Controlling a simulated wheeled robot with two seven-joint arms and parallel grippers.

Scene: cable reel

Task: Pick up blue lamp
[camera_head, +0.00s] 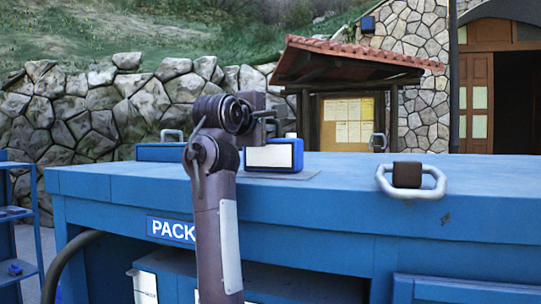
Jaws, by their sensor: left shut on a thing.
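The blue lamp (272,155), a small blue box with a pale front face, is on or just above a thin grey plate (300,174) on the blue bench top. I cannot tell whether it touches the plate. My right gripper is not in view.
A metal loop handle with a dark block (407,175) stands on the blue bench (480,200) at right. A blue case (160,152) with a handle is at the back left. A blue shelf (18,215) stands at far left. The bench top between lamp and loop is clear.

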